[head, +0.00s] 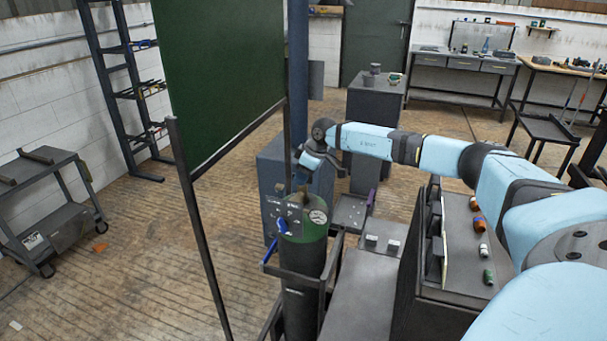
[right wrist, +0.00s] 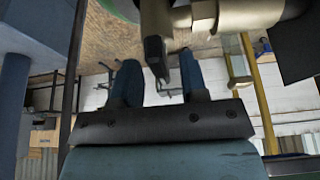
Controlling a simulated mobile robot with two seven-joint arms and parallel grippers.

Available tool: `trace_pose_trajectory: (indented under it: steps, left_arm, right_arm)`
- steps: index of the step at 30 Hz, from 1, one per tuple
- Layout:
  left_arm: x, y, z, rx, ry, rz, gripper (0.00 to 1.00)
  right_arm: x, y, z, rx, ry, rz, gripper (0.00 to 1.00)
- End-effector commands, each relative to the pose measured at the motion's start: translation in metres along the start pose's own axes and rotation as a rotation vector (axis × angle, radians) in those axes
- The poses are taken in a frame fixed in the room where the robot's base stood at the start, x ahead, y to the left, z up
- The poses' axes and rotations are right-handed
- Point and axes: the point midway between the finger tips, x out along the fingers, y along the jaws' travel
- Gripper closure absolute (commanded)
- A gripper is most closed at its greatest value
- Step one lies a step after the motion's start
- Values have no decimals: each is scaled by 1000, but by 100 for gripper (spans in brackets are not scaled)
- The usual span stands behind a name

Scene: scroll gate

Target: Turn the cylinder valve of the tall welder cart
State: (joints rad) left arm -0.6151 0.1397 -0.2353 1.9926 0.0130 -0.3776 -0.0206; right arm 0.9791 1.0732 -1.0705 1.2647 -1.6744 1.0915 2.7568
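A tall gas cylinder (head: 304,252), green on top and dark below, stands upright in the welder cart (head: 368,290). A round gauge (head: 318,216) and a blue handle (head: 282,226) show at its top. My right gripper (head: 302,178) is just above the cylinder top and hides most of the valve there. In the right wrist view the two fingers of my right gripper (right wrist: 158,78) are apart. Firm contact cannot be told. My left gripper is not in view.
A dark green panel (head: 220,70) on posts stands close left of the cylinder. A blue-grey cabinet (head: 270,190) is behind it. A two-shelf trolley (head: 50,215) stands at the left. The wooden floor (head: 130,270) between trolley and panel is mostly clear.

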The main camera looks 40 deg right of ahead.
Motion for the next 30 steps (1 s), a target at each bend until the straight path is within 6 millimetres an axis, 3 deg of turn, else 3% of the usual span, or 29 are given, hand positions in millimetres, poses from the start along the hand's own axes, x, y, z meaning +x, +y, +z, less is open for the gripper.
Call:
trace_pose_trajectory:
  steps: [6, 11, 23, 30]
  left_arm:
    - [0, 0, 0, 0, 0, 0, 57]
    - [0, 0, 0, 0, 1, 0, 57]
    - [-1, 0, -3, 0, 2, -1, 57]
    - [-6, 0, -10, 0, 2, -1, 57]
  right_arm:
    - [0, 0, 0, 0, 0, 0, 62]
    - [0, 0, 0, 0, 0, 0, 99]
    - [0, 0, 0, -38, -1, -17, 100]
    - [-1, 0, -1, -169, -1, -74, 100]
